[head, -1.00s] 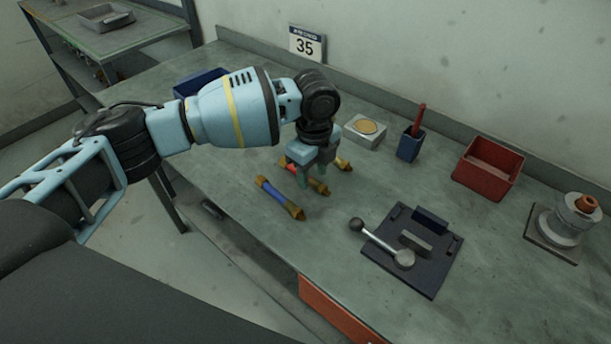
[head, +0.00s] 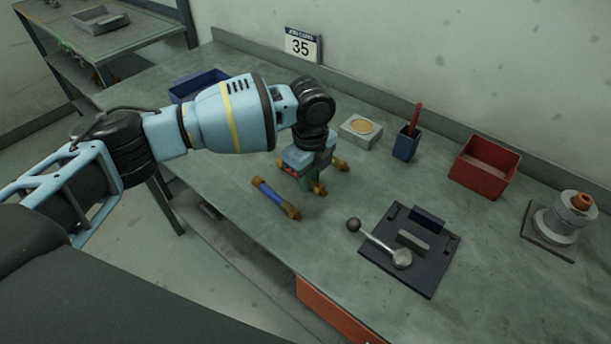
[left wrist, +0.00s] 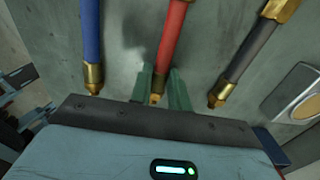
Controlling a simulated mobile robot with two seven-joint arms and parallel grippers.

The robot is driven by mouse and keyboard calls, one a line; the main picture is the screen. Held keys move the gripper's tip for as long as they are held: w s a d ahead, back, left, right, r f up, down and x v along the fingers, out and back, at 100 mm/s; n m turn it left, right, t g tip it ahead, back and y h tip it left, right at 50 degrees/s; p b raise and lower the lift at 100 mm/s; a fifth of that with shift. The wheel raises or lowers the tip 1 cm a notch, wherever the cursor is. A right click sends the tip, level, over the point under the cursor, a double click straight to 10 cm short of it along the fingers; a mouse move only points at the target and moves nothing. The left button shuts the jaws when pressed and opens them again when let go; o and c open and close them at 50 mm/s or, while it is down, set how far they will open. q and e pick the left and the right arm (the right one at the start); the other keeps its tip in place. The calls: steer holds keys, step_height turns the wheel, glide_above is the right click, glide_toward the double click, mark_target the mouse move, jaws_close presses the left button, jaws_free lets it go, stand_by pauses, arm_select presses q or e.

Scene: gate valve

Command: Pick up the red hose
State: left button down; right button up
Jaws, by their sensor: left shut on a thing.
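The red hose (left wrist: 172,45) has brass ends and lies between a blue hose and a dark hose in the left wrist view. In the head view only a bit of its red and a brass end (head: 320,189) show; my gripper hides the rest. My left gripper (left wrist: 161,88) is shut on the red hose, with one green finger on each side near its brass end. In the head view this gripper (head: 306,180) is down at the bench top. I cannot tell whether the hose is clear of the bench. My right gripper is not in view.
The blue hose (head: 270,194) lies close on the left, the dark hose (left wrist: 252,50) close on the right. A dark plate with a lever (head: 430,265), a blue cup (head: 405,146), a red bin (head: 482,175) and a blue bin (head: 190,87) stand on the bench (head: 480,225).

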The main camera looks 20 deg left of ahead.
arm_select(q)
steer(key=shift+r, duration=0.15)
steer(key=shift+r, duration=0.6)
step_height(320, 180, up, 2)
steer(key=shift+r, duration=0.15)
steer(key=s+a, duration=0.3)
steer(key=a, duration=0.1)
steer(key=s+a, duration=0.3)
steer(key=a, duration=0.1)
steer(key=s+a+r, duration=0.1)
steer(key=s+a, duration=0.3)
steer(key=shift+a+r+p, duration=0.1)
steer(key=shift+a+p, duration=0.15)
steer(key=shift+p, duration=0.05)
